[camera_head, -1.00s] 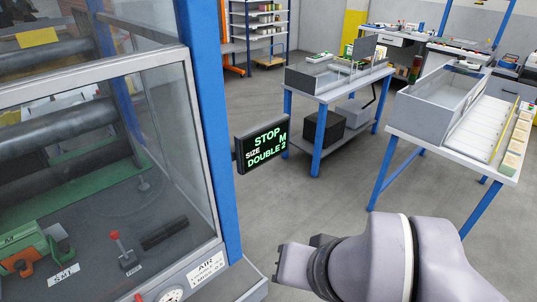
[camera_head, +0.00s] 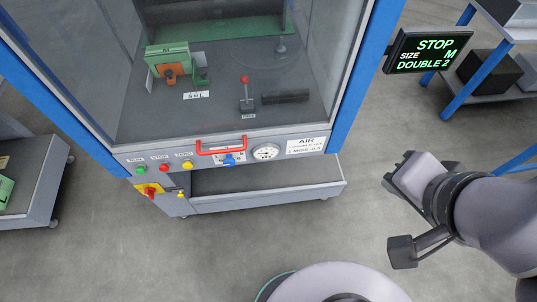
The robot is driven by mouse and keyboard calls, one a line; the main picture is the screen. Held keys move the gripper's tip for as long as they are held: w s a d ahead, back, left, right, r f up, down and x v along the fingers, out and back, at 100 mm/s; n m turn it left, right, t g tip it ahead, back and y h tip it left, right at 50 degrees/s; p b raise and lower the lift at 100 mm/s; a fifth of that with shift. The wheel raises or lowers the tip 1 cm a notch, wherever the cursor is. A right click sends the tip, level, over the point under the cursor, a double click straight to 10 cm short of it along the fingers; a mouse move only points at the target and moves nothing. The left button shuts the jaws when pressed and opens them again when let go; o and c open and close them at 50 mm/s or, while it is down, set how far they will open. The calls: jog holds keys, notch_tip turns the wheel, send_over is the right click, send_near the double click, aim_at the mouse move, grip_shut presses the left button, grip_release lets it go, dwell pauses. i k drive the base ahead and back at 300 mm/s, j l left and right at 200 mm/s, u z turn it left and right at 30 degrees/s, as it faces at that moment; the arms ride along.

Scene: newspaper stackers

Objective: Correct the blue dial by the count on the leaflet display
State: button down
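The small black display (camera_head: 427,50) hangs at the right of the machine's blue post and reads STOP, SIZE M, DOUBLE 2 in green. The blue dial (camera_head: 229,160) is on the machine's front panel, below the red handle (camera_head: 221,148); its setting is too small to read. A round white gauge (camera_head: 266,152) is right of it. A white AIR label (camera_head: 306,145) is farther right, with small lines about double and miss that are hard to read. My gripper (camera_head: 392,184) is at the right, apart from the panel; whether its fingers are open is unclear.
Green (camera_head: 140,170), red (camera_head: 164,167) and yellow (camera_head: 187,165) buttons sit left of the dial, above a red-and-yellow switch (camera_head: 150,190). A clear guard (camera_head: 200,60) covers the machine above. An open grey tray (camera_head: 265,182) juts out below the panel.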

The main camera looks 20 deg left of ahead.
aim_at(228, 162)
jog(key=k+u, duration=0.1)
jog(key=u, duration=0.25)
jog(key=k+j+u, duration=0.1)
jog(key=u, duration=0.25)
jog(key=k+j+u, duration=0.1)
jog(key=u, duration=0.2)
